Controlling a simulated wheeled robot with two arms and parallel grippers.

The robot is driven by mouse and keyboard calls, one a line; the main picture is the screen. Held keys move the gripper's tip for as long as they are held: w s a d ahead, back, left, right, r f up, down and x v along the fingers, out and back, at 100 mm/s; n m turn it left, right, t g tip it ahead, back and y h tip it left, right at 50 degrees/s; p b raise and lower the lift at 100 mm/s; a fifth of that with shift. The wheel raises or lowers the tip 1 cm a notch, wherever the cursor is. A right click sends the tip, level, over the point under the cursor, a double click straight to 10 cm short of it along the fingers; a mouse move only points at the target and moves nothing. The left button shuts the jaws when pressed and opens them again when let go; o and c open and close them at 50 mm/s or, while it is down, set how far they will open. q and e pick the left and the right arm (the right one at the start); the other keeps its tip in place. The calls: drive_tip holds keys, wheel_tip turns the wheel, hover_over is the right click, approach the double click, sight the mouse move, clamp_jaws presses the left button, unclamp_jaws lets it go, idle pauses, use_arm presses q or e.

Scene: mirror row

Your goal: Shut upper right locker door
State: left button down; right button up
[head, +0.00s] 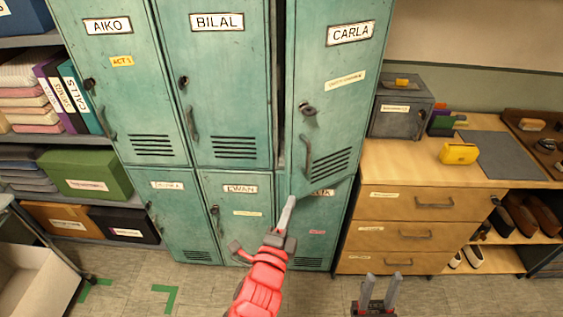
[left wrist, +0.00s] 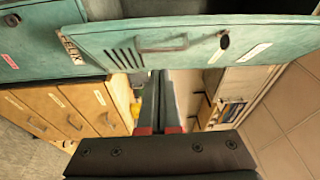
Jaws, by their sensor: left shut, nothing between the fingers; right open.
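The upper right locker door (head: 327,100), teal and labelled CARLA, stands ajar. Its left edge is swung out towards me, with a dark gap between it and the BILAL door. Its handle (head: 307,157) is near the left edge. My left gripper (head: 290,203) is shut and empty at the door's lower left corner; I cannot tell whether it touches. In the left wrist view the door (left wrist: 190,45) lies across the top, just beyond the shut fingers (left wrist: 165,80). My right gripper (head: 381,280) is open and empty, low in front of the drawer cabinet.
The BILAL door (head: 215,95) and AIKO door (head: 115,75) look shut. A wooden drawer cabinet (head: 400,225) stands right of the lockers, with a grey metal box (head: 400,118) and a yellow item (head: 459,153) on it. Shelves with boxes are at left.

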use_arm(q)
drive_tip(key=p, duration=0.1)
approach(292, 158)
drive_tip(key=w+d, duration=0.3)
drive_tip(key=d, duration=0.1)
drive_tip(key=shift+w+a+r+y+p, duration=0.25)
drive_tip(key=shift+w+a+y+p, duration=0.05)
drive_tip(key=shift+w+a+p, duration=0.55)
drive_tip(key=shift+w+a+f, duration=0.15)
drive_tip(key=shift+w+a, duration=0.2)
drive_tip(key=shift+w, duration=0.15)
